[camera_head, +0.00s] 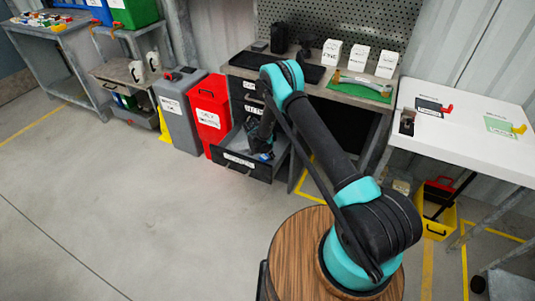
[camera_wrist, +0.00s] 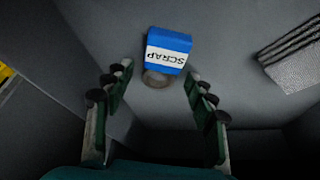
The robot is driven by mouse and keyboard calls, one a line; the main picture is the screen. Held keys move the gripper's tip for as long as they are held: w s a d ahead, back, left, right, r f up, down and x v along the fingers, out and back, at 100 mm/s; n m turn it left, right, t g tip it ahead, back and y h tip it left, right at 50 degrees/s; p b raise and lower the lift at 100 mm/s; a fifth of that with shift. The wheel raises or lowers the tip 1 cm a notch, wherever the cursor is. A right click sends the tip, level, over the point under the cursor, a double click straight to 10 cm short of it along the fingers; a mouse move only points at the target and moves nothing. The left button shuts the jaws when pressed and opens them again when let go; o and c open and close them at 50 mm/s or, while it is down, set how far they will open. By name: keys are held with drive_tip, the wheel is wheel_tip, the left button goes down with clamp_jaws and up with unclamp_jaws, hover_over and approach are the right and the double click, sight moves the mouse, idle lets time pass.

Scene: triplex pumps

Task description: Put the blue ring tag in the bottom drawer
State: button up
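The bottom drawer (camera_head: 243,166) of the workbench is pulled open in the head view, and my gripper (camera_head: 258,150) is down inside it. In the wrist view the blue ring tag (camera_wrist: 168,50) has a white band reading SCRAP. Its greyish ring (camera_wrist: 157,78) lies towards my fingers, on the grey drawer floor (camera_wrist: 225,30). My gripper (camera_wrist: 159,73) is open, with one finger to each side of the ring and nothing held between them. The tag also shows as a small blue patch in the head view (camera_head: 265,156), partly hidden by my gripper.
A grey ribbed block (camera_wrist: 291,55) lies to the right in the wrist view, near the drawer wall. A red bin (camera_head: 209,114) and a grey bin (camera_head: 179,110) stand left of the drawer. A white table (camera_head: 465,139) stands to the right. The floor in front is clear.

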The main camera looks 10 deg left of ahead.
drive_tip(key=shift+r, duration=0.1)
drive_tip(key=v, duration=1.2)
drive_tip(key=s+d+r+n+y, duration=0.15)
drive_tip(key=s+d+r, duration=0.35)
drive_tip(key=d+r, duration=0.55)
drive_tip(key=s+d+r+n, duration=0.2)
drive_tip(key=s+d+r, duration=0.2)
drive_tip(key=d+r, duration=0.65)
drive_tip(key=s+d+r+n, duration=0.1)
drive_tip(key=s+d+r, duration=0.1)
drive_tip(key=s, duration=0.6)
drive_tip(key=s+d+r+n+y, duration=0.1)
drive_tip(key=s+d+n, duration=0.1)
drive_tip(key=s+d, duration=0.3)
drive_tip(key=s+d+r+n+t, duration=0.1)
drive_tip(key=s+d, duration=0.3)
drive_tip(key=s, duration=0.9)
drive_tip(key=shift+r+n, duration=0.45)
drive_tip(key=shift+r, duration=0.35)
drive_tip(key=shift+y, duration=0.25)
